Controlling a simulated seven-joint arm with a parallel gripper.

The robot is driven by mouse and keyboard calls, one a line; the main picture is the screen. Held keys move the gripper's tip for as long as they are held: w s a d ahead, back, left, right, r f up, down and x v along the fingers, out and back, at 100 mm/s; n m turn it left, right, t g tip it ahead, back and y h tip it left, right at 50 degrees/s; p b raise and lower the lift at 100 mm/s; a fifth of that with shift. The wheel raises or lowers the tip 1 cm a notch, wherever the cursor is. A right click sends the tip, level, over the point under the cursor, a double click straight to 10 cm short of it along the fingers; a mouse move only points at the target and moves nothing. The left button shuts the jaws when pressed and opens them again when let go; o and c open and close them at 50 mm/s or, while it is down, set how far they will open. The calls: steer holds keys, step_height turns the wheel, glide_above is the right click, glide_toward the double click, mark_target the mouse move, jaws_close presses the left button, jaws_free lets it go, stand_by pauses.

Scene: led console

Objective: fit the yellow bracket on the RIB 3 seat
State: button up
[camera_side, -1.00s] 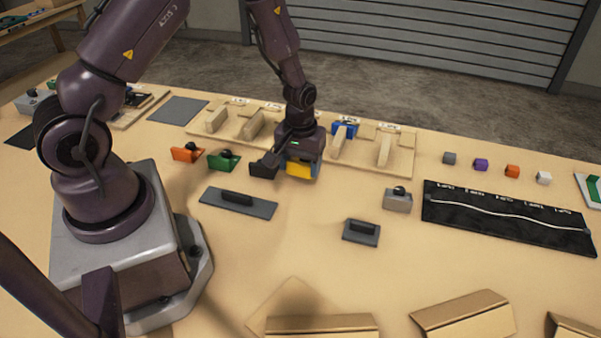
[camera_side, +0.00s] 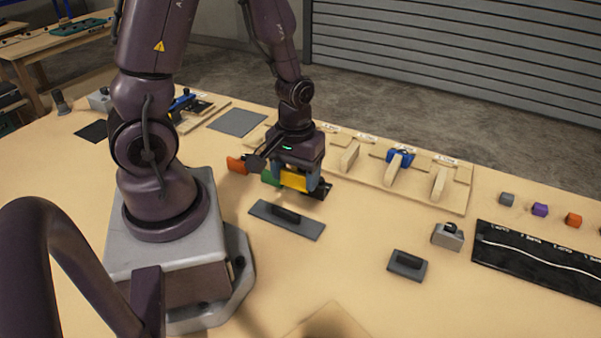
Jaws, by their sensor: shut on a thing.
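My gripper (camera_side: 294,186) is shut on the yellow bracket (camera_side: 293,180) and holds it low over the front row of brackets. Its jaws partly cover the yellow bracket. A green bracket (camera_side: 270,178) shows just left of it, and a black one (camera_side: 318,190) just right. I cannot tell the exact gap to the table or to these neighbours. The rib board (camera_side: 455,204) lies behind and to the right, with several upright wooden ribs. A blue bracket (camera_side: 401,158) sits on one rib. The rib labels are too small to read, so I cannot tell which is RIB 3. My arm hides the board's left part.
An orange bracket (camera_side: 237,165) stands left of the green one. A smaller handled plate (camera_side: 407,265), a grey block (camera_side: 448,236) and a black panel (camera_side: 540,255) lie to the right.

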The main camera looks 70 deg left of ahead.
steer(key=shift+n, duration=0.5)
steer(key=w+a+f, duration=0.1)
steer(key=w+a, duration=0.4)
steer(key=w, duration=0.1)
steer(key=w+a+f, duration=0.2)
steer(key=w+a, duration=0.3)
steer(key=w, duration=0.1)
steer(key=w+a+f, duration=0.1)
steer(key=w+a, duration=0.4)
steer(key=a, duration=0.1)
steer(key=shift+w+a+f, duration=0.1)
steer(key=shift+w+f, duration=0.2)
steer(key=shift+w, duration=0.1)
steer(key=w+a, duration=0.2)
steer(key=w, duration=0.1)
steer(key=shift+a+r, duration=0.3)
steer(key=shift+a, duration=0.1)
steer(key=shift+m, duration=0.6)
steer(key=shift+w+a+f, duration=0.15)
steer(key=shift+w+f, duration=0.25)
steer(key=shift+f, duration=0.25)
steer(key=shift+w+a+f, duration=0.15)
steer(key=shift+w+f, duration=0.2)
steer(key=shift+f, duration=0.3)
steer(key=shift+w+a+f, duration=0.15)
steer(key=shift+w+f, duration=0.25)
steer(key=shift+f, duration=0.25)
steer(key=shift+f, duration=1.1)
steer(key=o, duration=1)
steer(key=shift+o, duration=0.2)
